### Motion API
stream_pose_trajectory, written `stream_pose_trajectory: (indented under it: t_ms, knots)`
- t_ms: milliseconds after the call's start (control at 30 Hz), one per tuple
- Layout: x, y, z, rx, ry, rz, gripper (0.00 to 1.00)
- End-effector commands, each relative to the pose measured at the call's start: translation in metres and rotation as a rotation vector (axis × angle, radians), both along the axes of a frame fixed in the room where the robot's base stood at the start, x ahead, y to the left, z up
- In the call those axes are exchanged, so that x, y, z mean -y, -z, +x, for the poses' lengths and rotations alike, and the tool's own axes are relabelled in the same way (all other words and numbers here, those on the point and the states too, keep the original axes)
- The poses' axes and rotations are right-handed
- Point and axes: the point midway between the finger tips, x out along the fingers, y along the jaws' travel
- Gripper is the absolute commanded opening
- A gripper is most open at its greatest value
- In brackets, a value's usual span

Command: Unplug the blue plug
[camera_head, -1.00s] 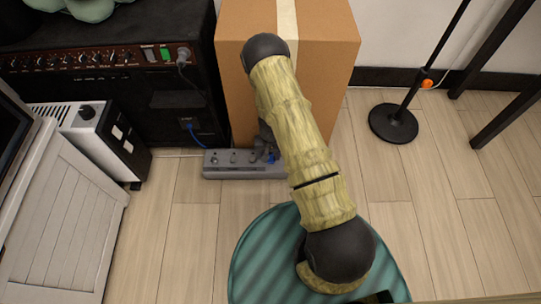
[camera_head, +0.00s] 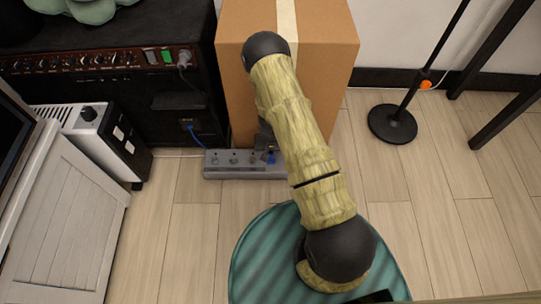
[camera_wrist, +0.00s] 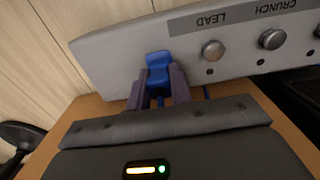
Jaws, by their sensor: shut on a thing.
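The blue plug (camera_wrist: 158,68) is between the two fingers of my gripper (camera_wrist: 159,82) in the wrist view, and the fingers are shut on it. Its far end overlaps the lower edge of the grey pedal unit (camera_wrist: 110,58). I cannot tell whether it is still seated in a socket there. In the head view a small bit of the blue plug (camera_head: 271,158) shows at the right part of the pedal unit (camera_head: 222,172), beside my gripper (camera_head: 266,146). My arm hides part of this area. A blue cable shows just below the fingers in the wrist view.
A cardboard box (camera_head: 240,75) stands right behind the pedal unit. A black amplifier (camera_head: 100,85) with a blue cable (camera_head: 196,133) is at left. A stand with a round black base (camera_head: 393,124) is at right. A green round seat (camera_head: 262,262) is in front; the wooden floor between is clear.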

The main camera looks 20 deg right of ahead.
Motion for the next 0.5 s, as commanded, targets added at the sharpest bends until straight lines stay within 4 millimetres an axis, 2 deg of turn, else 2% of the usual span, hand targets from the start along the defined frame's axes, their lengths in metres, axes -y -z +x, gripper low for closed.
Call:
stream_pose_trajectory:
  t_ms: [500]
  knots:
    - [0.000,-0.018,0.000,0.000,0.001,0.000,0.00]
